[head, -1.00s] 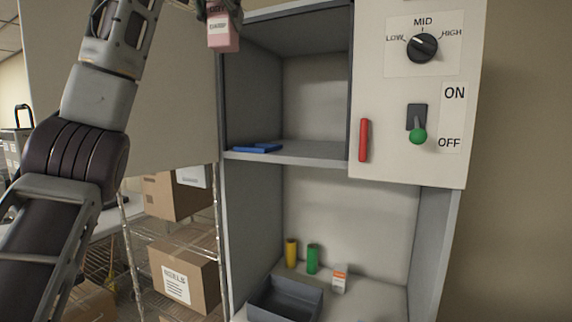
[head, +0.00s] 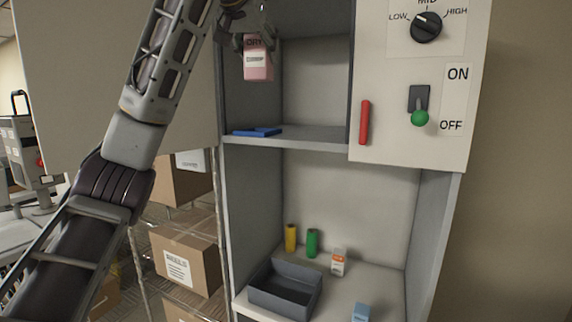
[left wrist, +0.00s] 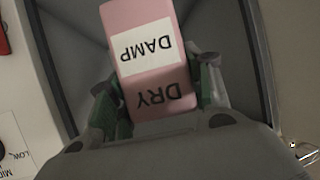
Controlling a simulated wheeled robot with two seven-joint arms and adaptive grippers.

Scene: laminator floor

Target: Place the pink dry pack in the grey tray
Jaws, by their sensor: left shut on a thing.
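The pink dry pack (head: 257,66) hangs in my left gripper (head: 251,38) in front of the upper cabinet compartment, above its shelf. In the left wrist view the pack (left wrist: 147,58) shows the words DRY and DAMP on its face, upside down in the picture. My left gripper (left wrist: 157,95) is shut on it there, with a finger on each side. The grey tray (head: 280,304) stands empty at the left of the lower compartment, well below the pack. My right gripper is not in view.
A blue flat item (head: 258,132) lies on the upper shelf (head: 310,136). Yellow (head: 291,237) and green (head: 312,243) cylinders and a white-orange box (head: 338,262) stand behind the tray. A light blue box (head: 361,312) is at front right. A red handle (head: 364,122) is on the panel.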

